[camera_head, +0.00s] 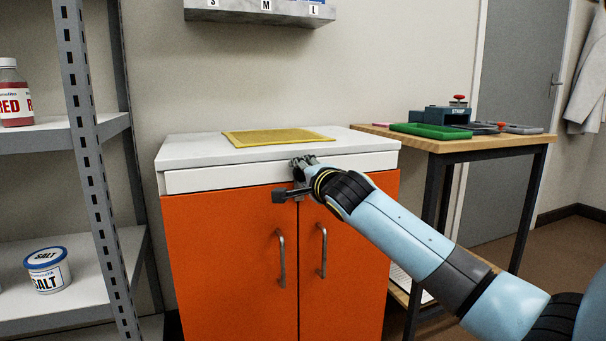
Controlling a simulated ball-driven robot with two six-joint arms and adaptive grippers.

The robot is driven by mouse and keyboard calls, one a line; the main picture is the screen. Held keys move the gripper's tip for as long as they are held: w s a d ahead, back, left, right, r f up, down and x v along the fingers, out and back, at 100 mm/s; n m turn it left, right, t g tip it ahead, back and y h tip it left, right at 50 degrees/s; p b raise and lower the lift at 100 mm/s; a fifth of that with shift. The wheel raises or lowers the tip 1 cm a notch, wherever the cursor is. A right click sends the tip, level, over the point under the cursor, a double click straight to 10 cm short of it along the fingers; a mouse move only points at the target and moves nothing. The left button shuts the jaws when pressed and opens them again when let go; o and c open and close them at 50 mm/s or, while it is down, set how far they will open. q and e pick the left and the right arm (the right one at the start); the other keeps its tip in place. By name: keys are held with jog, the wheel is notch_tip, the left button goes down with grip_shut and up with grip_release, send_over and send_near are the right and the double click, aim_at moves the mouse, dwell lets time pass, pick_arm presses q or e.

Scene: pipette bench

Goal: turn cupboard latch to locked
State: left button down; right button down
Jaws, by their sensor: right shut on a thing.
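The orange cupboard (225,262) stands in the middle, with two shut doors and a handle on each. The dark latch (281,196) sits at the top of the doors near the seam between them. Its visible dark end points left. My right gripper (298,183) is at the latch, shut on it, and its arm comes in from the lower right. The gripper and wrist hide part of the latch, so its exact turn and any markings cannot be told. My left gripper is not in view.
A yellow mat (277,137) lies on the white cupboard top (190,150). A metal shelf (85,140) stands close on the left with a salt tub (48,275). A wooden table (470,142) with a green tray (430,131) stands right, behind my arm.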

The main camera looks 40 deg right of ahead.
jog(key=shift+f, duration=0.15)
jog(key=c, duration=0.9)
grip_release()
jog(key=v, duration=1.2)
jog(key=shift+d, duration=0.1)
